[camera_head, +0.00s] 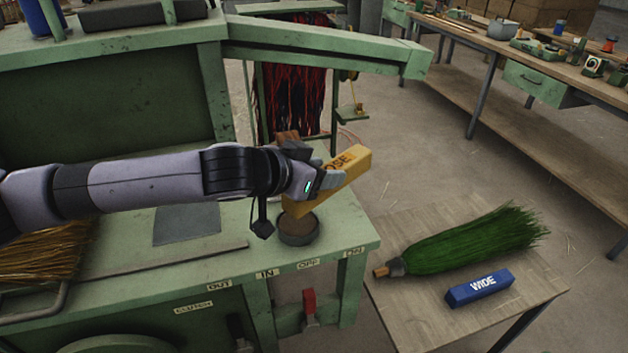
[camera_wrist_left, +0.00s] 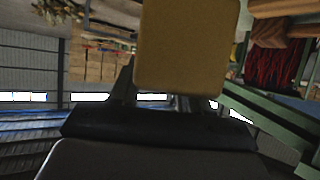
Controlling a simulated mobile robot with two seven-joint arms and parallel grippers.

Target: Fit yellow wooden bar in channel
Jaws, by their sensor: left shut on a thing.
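The yellow wooden bar (camera_head: 350,168) has dark lettering, of which "OSE" shows. My left gripper (camera_head: 328,180) is shut on it and holds it tilted above the right end of the green machine table (camera_head: 345,243). In the left wrist view the bar (camera_wrist_left: 187,45) stands as a large yellow block between the fingers (camera_wrist_left: 150,95). Part of the bar is hidden behind the fingers in the head view. I cannot make out the channel for certain. My right gripper is not in view.
A round cup (camera_head: 298,232) sits under the bar. A small wooden table (camera_head: 420,315) at right holds a green broom (camera_head: 470,240) and a blue "WIDE" bar (camera_head: 480,288). A green beam (camera_head: 320,45) crosses above. Straw (camera_head: 45,252) lies at left.

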